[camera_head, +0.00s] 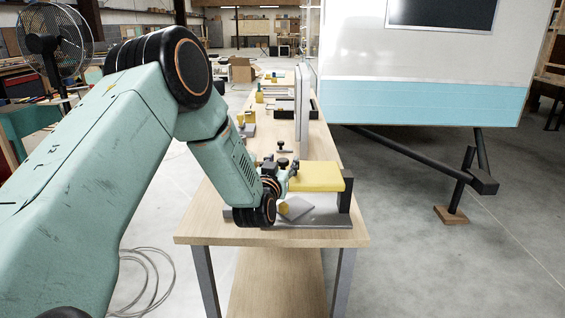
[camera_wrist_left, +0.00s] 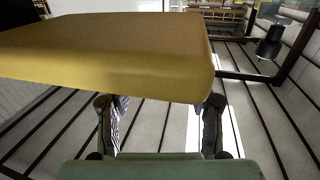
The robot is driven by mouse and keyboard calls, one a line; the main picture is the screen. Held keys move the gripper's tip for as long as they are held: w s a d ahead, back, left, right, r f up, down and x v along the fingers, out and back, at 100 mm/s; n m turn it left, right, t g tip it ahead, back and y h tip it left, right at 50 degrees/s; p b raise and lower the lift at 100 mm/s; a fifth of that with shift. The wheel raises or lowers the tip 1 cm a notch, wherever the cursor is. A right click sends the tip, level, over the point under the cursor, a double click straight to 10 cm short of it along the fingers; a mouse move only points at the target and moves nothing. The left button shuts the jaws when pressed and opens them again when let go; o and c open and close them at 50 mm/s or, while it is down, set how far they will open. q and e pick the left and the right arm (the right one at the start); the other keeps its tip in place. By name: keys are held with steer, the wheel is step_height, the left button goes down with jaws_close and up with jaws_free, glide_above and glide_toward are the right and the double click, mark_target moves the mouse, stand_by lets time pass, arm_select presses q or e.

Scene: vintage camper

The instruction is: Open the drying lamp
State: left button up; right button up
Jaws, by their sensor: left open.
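A yellow slab-like head (camera_head: 318,177), which looks like part of the drying lamp, is at the near end of the wooden bench. It sits above a grey base plate (camera_head: 315,221), with a dark upright at its right side. The yellow head (camera_wrist_left: 110,55) fills the upper left and middle of the left wrist view. My left gripper (camera_head: 287,178) is at the left side of this unit, partly hidden by its own wrist. In the left wrist view its fingers (camera_wrist_left: 158,108) are spread apart below the yellow edge, with nothing seen between them. My right gripper is out of view.
The wooden bench (camera_head: 205,225) runs away from me, with a tall grey panel (camera_head: 302,105) and small items further along. A white and blue camper (camera_head: 425,100) stands to the right. A fan (camera_head: 50,42) is at the far left. Floor between bench and camper is clear.

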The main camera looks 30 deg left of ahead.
arm_select(q)
steer(key=shift+w, duration=0.4)
steer(key=shift+r, duration=0.1)
steer(key=shift+a, duration=0.2)
steer(key=shift+d, duration=0.15)
steer(key=c, duration=0.5)
jaws_close()
